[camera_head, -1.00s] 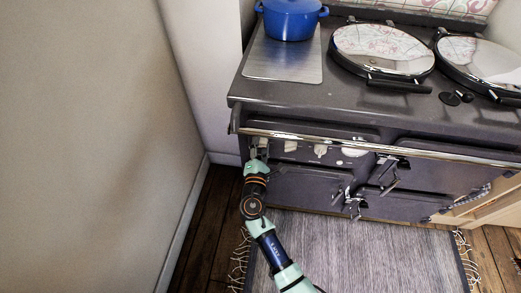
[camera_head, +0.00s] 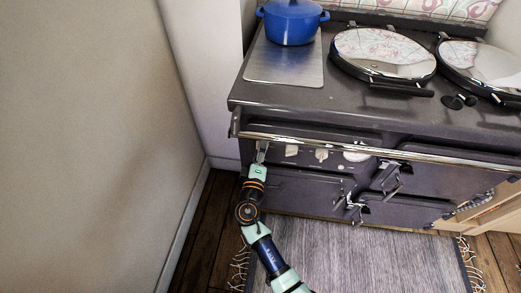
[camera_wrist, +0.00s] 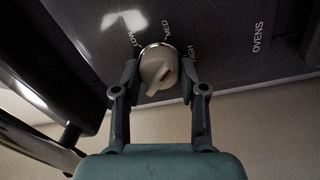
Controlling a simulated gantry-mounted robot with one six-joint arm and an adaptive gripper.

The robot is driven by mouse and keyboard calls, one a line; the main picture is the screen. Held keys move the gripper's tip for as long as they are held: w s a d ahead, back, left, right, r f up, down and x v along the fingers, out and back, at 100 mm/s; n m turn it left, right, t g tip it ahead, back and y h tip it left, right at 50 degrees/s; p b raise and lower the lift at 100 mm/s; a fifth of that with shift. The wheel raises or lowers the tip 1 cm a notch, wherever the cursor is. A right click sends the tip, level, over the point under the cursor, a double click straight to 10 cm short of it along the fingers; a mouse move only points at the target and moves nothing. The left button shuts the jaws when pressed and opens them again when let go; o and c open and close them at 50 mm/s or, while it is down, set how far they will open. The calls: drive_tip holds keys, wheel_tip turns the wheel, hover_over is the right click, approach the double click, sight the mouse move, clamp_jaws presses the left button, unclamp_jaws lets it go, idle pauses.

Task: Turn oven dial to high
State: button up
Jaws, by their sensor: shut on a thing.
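The oven dial (camera_wrist: 158,66) is a round, pale metal knob with a raised grip on the dark oven panel. LOW, MED and HIGH are printed around it, and OVENS stands to the right. My gripper (camera_wrist: 159,76) has one finger on each side of the dial and is shut on it. The exact setting of the dial is hard to read. In the head view my gripper (camera_head: 261,149) is at the left end of the front panel of the oven (camera_head: 330,182), where it hides the dial.
Other pale knobs (camera_head: 321,154) sit to the right on the same panel. A metal rail (camera_head: 350,146) runs above them. A blue pot (camera_head: 291,24) stands on the stove top, beside the round lids (camera_head: 382,50). A grey rug (camera_head: 350,260) lies in front.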

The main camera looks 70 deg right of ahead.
drive_tip(key=m, duration=0.4)
drive_tip(key=shift+m+g, duration=0.3)
drive_tip(key=shift+m, duration=0.1)
drive_tip(key=shift+r+m, duration=0.1)
drive_tip(key=shift+m, duration=1.9)
drive_tip(key=o, duration=1.1)
drive_tip(key=shift+o, duration=0.2)
drive_tip(key=shift+a, duration=0.1)
drive_tip(key=v, duration=1.1)
drive_tip(key=shift+a, duration=0.45)
